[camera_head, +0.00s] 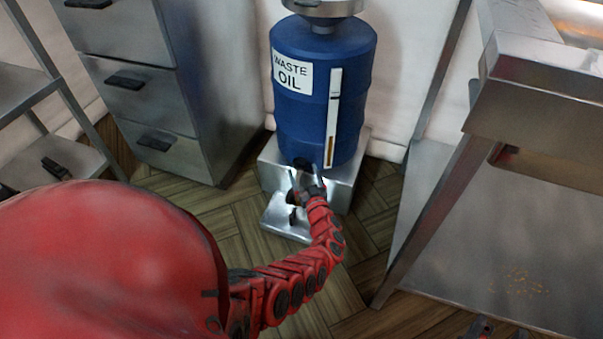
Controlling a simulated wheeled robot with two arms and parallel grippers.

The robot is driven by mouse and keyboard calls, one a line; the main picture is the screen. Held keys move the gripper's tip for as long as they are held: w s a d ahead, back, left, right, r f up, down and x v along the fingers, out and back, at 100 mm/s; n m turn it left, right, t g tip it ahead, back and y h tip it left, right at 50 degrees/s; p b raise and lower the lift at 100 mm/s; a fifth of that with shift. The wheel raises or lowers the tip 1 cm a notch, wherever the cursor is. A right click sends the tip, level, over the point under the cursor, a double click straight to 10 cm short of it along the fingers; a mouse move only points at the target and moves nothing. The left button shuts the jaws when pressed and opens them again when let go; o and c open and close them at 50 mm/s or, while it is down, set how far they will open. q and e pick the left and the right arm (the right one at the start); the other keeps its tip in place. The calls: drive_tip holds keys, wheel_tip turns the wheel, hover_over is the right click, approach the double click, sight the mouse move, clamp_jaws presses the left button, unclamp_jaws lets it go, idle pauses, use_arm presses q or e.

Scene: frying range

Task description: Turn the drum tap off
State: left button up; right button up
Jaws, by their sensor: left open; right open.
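The blue waste-oil drum (300,128) stands upright on a metal stand against the wall. A dark tap (303,164) is low on its front; it is small and partly covered, so I cannot tell how its handle is turned. My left gripper (299,184) is open right at the tap, just below the drum's front. I cannot tell whether its fingers touch the tap. My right gripper (492,329) shows only in part at the bottom right edge, open and far from the drum.
A metal stand (343,183) carries the drum, with a small metal tray (285,226) on the floor before it. A drawer cabinet (140,90) stands left. A steel counter (540,75) with a slanted leg stands right. Wooden floor lies bare between.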

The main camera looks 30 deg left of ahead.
sight(300, 164)
use_arm(q)
drive_tip(key=shift+f+b+x, duration=0.2)
drive_tip(key=shift+b+x, duration=0.25)
drive_tip(key=shift+x, duration=0.7)
drive_tip(key=shift+w+a+r, duration=0.15)
drive_tip(key=shift+w+a, duration=0.05)
drive_tip(key=shift+a, duration=0.05)
